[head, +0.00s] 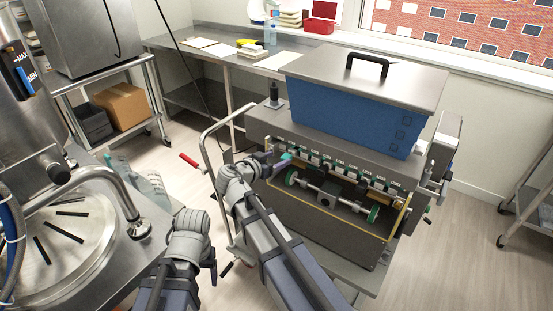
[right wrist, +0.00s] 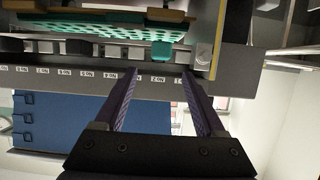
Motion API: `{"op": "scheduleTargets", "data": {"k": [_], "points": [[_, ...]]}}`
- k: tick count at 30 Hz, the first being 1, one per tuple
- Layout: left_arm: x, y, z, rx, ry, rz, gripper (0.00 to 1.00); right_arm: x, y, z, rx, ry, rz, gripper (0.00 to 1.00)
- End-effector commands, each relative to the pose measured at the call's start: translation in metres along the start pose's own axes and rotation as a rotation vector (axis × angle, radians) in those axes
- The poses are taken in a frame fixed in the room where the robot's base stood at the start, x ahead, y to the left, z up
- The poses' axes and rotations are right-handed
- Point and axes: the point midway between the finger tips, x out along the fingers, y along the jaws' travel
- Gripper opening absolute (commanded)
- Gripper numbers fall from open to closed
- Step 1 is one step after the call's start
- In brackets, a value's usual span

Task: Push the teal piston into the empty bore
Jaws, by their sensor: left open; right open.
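The teal piston (right wrist: 161,50) shows in the right wrist view beyond my fingertips, between their two lines, below a green perforated plate. In the head view a small teal spot (head: 286,156) lies at the fingertips of my right gripper (head: 284,162), at the left end of the machine's row of pistons. My right gripper (right wrist: 160,74) is open, with its two purple fingers apart and nothing between them. I cannot tell whether a fingertip touches the piston. The empty bore cannot be made out. My left arm is at the lower left of the head view, but its fingers do not show.
The depositor (head: 300,237) carries a blue hopper (head: 345,118) with a grey lid above the piston row. A yellow-edged opening with shafts and green wheels lies below. A round steel vessel lid (head: 60,235) is at left. A red-handled lever (head: 190,161) stands near the depositor's left side.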

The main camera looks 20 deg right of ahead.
Motion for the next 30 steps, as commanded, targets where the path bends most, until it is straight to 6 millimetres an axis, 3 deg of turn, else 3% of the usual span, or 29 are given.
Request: {"op": "scheduleTargets", "data": {"k": [4,8,18,23,30], "points": [[0.0,0.0,0.0,0.0,0.0,0.0,0.72,0.0,0.0,0.0,0.0,0.0,0.0,0.71],[0.007,0.001,0.0,0.0,0.0,0.0,0.72,0.0,0.0,0.005,-0.007,0.011,0.001,0.56],[0.079,0.007,-0.005,0.001,0.0,0.0,0.72,-0.011,0.001,0.045,-0.101,0.191,0.016,0.18],[0.103,0.01,-0.006,0.001,0.0,0.0,0.72,-0.021,0.0,0.054,-0.137,0.276,0.022,0.0],[0.117,0.011,-0.007,0.001,0.0,0.0,0.72,-0.03,0.0,0.057,-0.161,0.341,0.029,0.0]]}}
